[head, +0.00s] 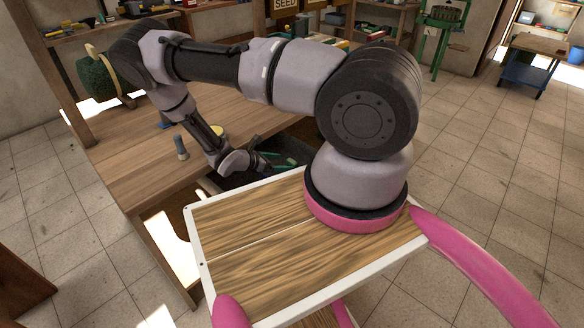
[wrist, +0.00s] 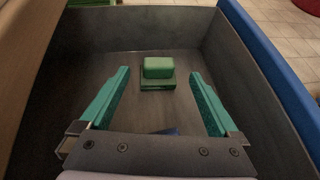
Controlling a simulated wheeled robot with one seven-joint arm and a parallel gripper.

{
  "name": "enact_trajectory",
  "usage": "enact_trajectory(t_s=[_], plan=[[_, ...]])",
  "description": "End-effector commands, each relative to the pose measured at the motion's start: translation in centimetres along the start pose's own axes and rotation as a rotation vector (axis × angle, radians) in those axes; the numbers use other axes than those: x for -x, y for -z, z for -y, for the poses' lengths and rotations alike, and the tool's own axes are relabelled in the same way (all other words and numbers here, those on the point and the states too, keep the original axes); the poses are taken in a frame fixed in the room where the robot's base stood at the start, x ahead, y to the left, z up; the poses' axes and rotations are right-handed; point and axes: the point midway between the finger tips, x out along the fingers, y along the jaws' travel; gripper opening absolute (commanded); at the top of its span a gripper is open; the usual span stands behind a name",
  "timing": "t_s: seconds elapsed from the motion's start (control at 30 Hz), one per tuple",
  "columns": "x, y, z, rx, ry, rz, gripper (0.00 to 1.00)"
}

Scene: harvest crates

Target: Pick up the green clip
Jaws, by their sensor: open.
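In the wrist view, a green block-shaped piece on a darker green base, which looks like the green clip (wrist: 158,70), lies on the floor of a dark grey bin (wrist: 72,45). My gripper (wrist: 160,76) is open, with its two teal fingers spread to the left and right of the clip in the picture. The fingers do not visibly touch it, and I cannot tell the height gap. In the head view my gripper (head: 262,164) reaches into the dark bin (head: 238,181) beside the table; the clip cannot be told apart there for certain.
A small blue thing (wrist: 166,132) shows partly behind my gripper's base. The bin walls stand close around, with a blue edge (wrist: 268,62) at right. The wooden table (head: 135,170) holds a grey bottle-like item (head: 180,148) and a yellow round item (head: 218,131) near my arm.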

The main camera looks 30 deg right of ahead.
Motion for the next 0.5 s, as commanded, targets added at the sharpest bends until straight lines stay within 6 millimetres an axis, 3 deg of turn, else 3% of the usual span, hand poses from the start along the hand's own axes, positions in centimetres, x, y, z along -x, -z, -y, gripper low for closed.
enact_trajectory(t_s=[0.5], plan=[[-5.9, -0.1, -0.2, -0.002, 0.001, 0.0, 0.96]])
